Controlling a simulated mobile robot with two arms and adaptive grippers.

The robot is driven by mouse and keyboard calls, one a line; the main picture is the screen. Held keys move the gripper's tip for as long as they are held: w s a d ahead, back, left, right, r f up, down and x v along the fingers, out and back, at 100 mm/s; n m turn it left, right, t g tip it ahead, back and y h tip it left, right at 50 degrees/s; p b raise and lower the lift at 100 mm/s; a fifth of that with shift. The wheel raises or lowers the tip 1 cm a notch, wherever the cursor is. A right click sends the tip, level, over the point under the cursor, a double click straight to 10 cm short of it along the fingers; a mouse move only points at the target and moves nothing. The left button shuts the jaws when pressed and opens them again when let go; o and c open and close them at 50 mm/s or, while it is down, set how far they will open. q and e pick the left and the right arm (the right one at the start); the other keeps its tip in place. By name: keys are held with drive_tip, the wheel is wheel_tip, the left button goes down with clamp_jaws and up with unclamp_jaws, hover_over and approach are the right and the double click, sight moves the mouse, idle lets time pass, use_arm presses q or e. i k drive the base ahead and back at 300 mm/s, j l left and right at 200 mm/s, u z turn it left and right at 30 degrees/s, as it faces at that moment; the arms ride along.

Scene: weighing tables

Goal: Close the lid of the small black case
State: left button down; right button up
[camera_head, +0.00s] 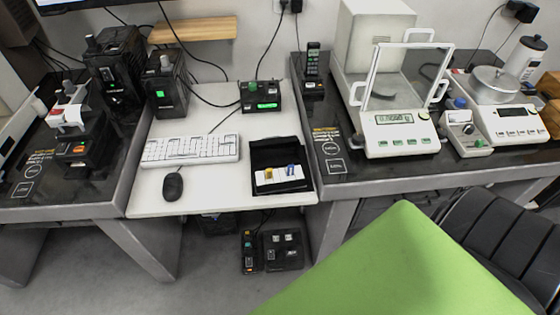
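The small black case (257,184) lies on the white middle table, near its front right corner. Its black lid (276,152) is open and folded back toward the rear of the table. The front part shows a pale insert with small yellow and blue items on it. Neither my left nor my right gripper is in view, and nothing touches the case.
A white keyboard (190,150) and a black mouse (173,187) lie left of the case. A black device with a green display (260,98) stands behind it. An analytical balance (400,138) stands on the right table. A green surface (400,262) fills the lower right foreground.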

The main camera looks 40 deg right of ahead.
sight(267, 152)
drive_tip(key=z, duration=1.1)
